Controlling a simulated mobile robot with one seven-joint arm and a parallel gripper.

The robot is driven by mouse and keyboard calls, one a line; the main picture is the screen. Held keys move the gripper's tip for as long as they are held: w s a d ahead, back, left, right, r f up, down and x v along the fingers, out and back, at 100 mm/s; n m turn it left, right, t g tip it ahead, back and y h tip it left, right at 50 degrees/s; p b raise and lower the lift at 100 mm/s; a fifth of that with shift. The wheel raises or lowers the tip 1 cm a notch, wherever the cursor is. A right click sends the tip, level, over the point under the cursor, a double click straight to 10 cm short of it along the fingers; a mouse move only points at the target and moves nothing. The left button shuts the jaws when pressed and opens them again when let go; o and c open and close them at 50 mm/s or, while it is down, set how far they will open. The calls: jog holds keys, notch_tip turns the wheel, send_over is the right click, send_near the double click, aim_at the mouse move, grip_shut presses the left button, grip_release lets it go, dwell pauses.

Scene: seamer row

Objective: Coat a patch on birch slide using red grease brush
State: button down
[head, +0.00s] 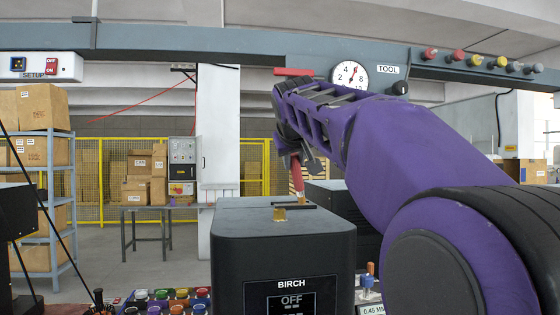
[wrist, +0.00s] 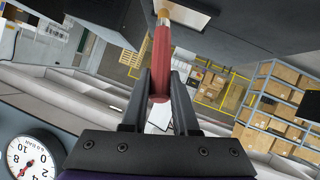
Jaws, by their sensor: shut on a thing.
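My gripper (head: 296,158) is shut on the red grease brush (head: 298,178), which points down over the top of the black housing (head: 284,240) labelled BIRCH. In the wrist view, my gripper's two dark fingers (wrist: 161,82) pinch the red handle of the brush (wrist: 161,60). I cannot tell whether the tip touches anything. The slide surface is not clearly visible.
Several coloured knobs or caps (head: 160,297) crowd the lower left of the housing. A bench with small parts (head: 369,290) is at its right. An overhead beam (head: 240,45) carries a dial (head: 349,76). A shelf of boxes (head: 42,160) and yellow fencing stand behind.

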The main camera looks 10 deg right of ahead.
jog(key=shift+d, duration=0.75)
jog(key=shift+a, duration=0.1)
jog(key=a, duration=0.8)
jog(key=shift+p, duration=0.4)
notch_tip(320, 180, up, 6)
dwell(0.4)
jog(key=shift+d, duration=0.1)
jog(key=shift+r, duration=1.5)
jog(key=shift+f, duration=0.15)
